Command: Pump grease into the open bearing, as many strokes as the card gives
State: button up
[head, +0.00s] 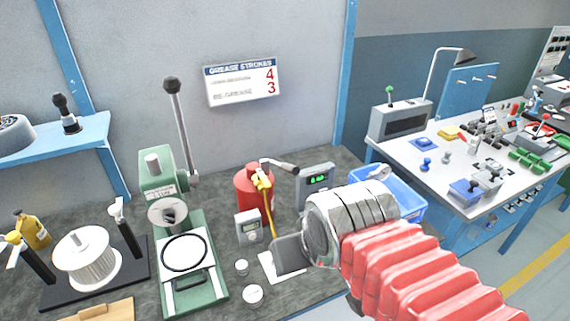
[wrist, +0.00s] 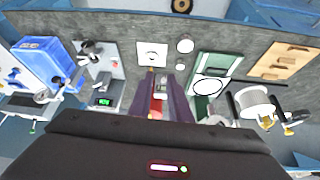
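The wall card (head: 243,82) is headed "GREASE STROKES". It shows a red 4 on its top line, whose small words I cannot read, and a red 3 beside "RE-GREASE". A red grease pump (head: 252,188) with a yellow hose (head: 265,200) and a dark-gripped lever (head: 281,166) stands at the back of the bench. My gripper (head: 290,252) is in front of it, over a white pad (head: 268,268). In the wrist view my fingers (wrist: 160,102) are apart, with red showing between them. The pad (wrist: 143,48) carries a small dark spot. I cannot identify the open bearing.
A green press (head: 160,165) holding a black ring (head: 184,253) stands left. A small grey meter (head: 249,230) and two small round pots (head: 252,294) sit nearby. A green-lit display (head: 317,179) and blue bin (head: 414,212) are right. A crowded white table (head: 440,190) stands beyond.

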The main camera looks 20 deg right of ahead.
grip_shut()
dwell(1.3)
